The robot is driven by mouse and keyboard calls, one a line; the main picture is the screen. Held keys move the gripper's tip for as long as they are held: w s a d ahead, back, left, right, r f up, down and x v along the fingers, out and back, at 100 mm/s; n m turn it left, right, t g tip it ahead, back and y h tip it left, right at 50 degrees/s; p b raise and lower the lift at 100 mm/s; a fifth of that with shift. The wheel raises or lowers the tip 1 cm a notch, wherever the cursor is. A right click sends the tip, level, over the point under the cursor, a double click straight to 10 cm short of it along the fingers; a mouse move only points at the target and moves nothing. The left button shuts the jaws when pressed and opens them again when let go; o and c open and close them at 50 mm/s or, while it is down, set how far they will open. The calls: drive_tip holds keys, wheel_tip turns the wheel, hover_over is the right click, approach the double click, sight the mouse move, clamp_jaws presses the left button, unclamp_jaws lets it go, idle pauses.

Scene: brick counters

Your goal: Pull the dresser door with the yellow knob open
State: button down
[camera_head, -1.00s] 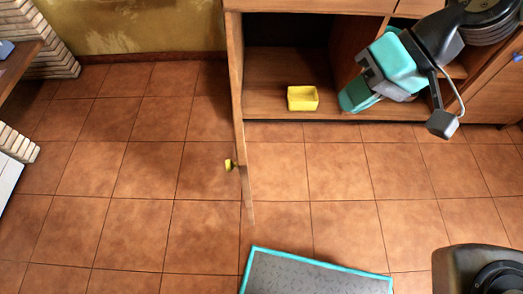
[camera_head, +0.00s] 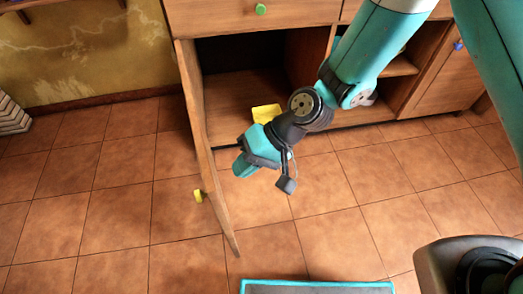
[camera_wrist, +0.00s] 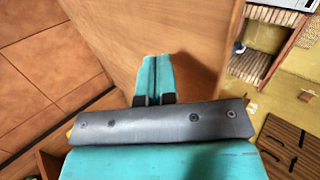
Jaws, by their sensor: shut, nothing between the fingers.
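The dresser door (camera_head: 206,150) with the yellow knob (camera_head: 198,196) stands swung wide open, jutting out from the dresser (camera_head: 235,18). The knob is on the door's left-hand, outer face. My gripper (camera_head: 241,168) is on the other side, by the door's inner face. In the wrist view my gripper (camera_wrist: 156,60) has its fingers together with nothing between them, pointing at the wooden door panel (camera_wrist: 150,25). I cannot tell whether the tips touch the door. The knob is hidden in the wrist view.
A yellow box (camera_head: 266,113) sits in the open compartment, partly behind my arm. A drawer with a green knob (camera_head: 261,9) is above. A door with a blue knob (camera_head: 458,45) is at right. Tiled floor left of the open door is clear.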

sight(204, 162)
drive_tip(key=shift+s+a+r, duration=0.1)
drive_tip(key=shift+s+a, duration=0.25)
drive_tip(key=shift+a, duration=0.55)
drive_tip(key=shift+s+a, duration=0.35)
drive_tip(key=shift+a, duration=0.5)
